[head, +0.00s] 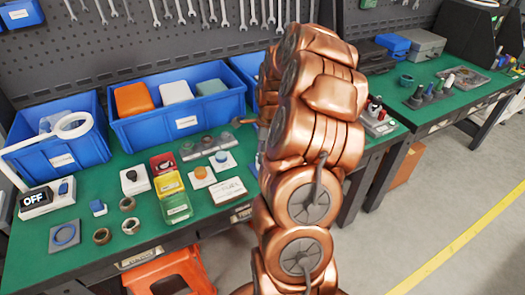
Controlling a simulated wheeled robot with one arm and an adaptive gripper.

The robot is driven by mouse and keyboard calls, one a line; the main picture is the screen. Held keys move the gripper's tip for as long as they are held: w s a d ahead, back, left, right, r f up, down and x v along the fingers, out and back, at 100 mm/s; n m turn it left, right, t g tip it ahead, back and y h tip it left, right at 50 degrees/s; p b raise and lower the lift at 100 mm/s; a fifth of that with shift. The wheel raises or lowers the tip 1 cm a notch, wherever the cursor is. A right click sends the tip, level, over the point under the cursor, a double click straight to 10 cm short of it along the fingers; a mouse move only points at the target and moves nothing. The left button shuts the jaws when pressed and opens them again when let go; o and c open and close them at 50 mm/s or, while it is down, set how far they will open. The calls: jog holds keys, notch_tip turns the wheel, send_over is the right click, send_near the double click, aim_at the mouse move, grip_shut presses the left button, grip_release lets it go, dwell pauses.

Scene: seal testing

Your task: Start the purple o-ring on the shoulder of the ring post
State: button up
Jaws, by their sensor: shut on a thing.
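My copper-coloured arm (305,150) rises through the middle of the head view and covers part of the bench behind it. My gripper is not visible; the arm hides its end. I cannot make out a purple o-ring. A blue ring (64,235) lies on a grey square plate at the bench's front left. I cannot pick out the ring post with certainty. A white stand with small red, white and dark upright pieces (378,112) shows just right of my arm.
Blue bins (124,133) line the back of the green bench (110,180). Small blocks, several brown rings (102,236) and red, yellow and green boxes (177,207) crowd its front. An orange stool (150,272) stands below. A second bench (440,116) is at right; the floor before it is clear.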

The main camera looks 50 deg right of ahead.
jog(key=shift+f, duration=0.5)
dwell(0.4)
jog(key=o, duration=0.9)
jog(key=shift+o, duration=0.2)
jog(key=shift+r, duration=0.15)
jog(key=shift+r, duration=3.35)
